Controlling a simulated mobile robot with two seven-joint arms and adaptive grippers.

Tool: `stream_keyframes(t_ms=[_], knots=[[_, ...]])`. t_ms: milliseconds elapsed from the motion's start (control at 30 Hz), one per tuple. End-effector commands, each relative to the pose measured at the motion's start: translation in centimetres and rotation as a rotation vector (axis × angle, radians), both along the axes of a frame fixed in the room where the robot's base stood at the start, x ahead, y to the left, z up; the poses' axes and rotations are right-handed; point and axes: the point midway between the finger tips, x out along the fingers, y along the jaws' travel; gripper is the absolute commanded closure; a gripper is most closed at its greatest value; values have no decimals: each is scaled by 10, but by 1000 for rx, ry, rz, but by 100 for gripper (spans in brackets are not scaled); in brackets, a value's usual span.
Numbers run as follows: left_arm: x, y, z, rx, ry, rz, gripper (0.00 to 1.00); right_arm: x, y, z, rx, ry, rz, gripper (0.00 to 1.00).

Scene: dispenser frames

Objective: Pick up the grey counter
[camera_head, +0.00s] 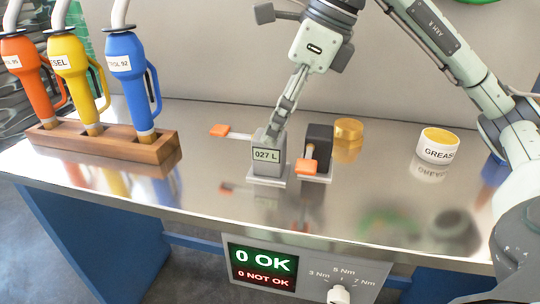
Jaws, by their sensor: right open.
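The grey counter (266,156) is a small upright grey box with a "027 L" label, standing on a light base plate on the shiny metal table (190,203). An orange-ended light lever (220,130) sticks out to its left. My right gripper (275,128) points down from above, with its fingers at the counter's top. It is open; the fingers overlap the top edge in this view, and I cannot tell whether they touch it. My left gripper is not in view.
A black counter (319,139) with an orange-ended lever stands close on the right. Behind it is a gold tin (348,130); farther right is a white "GREASE" tin (437,146). A wooden rack (150,152) holds orange, yellow and blue nozzles at left. The front table area is clear.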

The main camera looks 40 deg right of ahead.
Motion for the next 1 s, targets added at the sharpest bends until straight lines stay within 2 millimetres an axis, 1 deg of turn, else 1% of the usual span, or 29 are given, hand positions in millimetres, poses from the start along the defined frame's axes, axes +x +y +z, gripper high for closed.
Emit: stream_keyframes(t_ms=[33, 100, 233, 333, 533, 567, 1000], knots=[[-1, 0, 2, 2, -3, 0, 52, 1, 2, -10, -1, 5, 2, 36], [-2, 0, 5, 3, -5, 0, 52, 4, 5, -20, 1, 4, 2, 36], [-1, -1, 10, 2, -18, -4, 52, 9, 10, -35, 1, 4, 2, 36], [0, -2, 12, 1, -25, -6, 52, 11, 11, -40, 1, 1, 3, 36], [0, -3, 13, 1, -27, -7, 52, 12, 11, -41, 1, -1, 2, 36], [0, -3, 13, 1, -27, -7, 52, 12, 11, -41, 1, -1, 2, 37], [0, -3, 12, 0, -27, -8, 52, 12, 11, -40, 1, -1, 2, 92]])
